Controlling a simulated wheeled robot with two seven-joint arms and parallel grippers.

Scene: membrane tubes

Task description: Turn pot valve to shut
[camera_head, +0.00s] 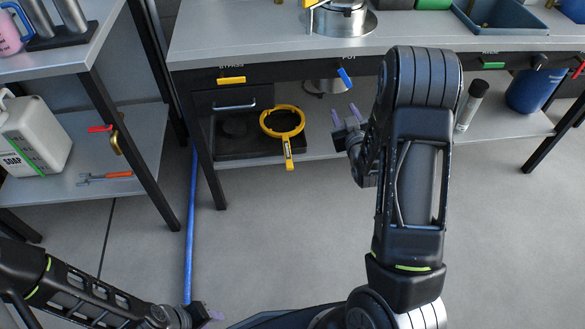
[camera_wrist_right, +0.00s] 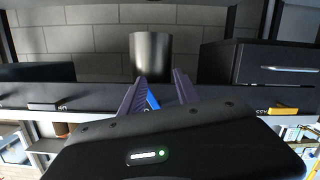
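The pot valve is a small blue lever (camera_head: 345,77) on the dark front rail of the bench, beside a POT label; it slants down to the right. In the right wrist view the blue lever (camera_wrist_right: 152,101) shows between the two purple fingers, partly hidden by the left one. My right gripper (camera_head: 346,116) has its fingers apart, below the lever in the head view; I see no contact with it. My left gripper (camera_head: 208,314) is low at the bottom left, far from the valve, its finger opening unclear.
A yellow lever (camera_head: 231,80) and a green lever (camera_head: 493,65) sit on the same rail. A yellow ring tool (camera_head: 283,124) and a blue canister (camera_head: 533,90) are on the lower shelf. The floor in front is clear.

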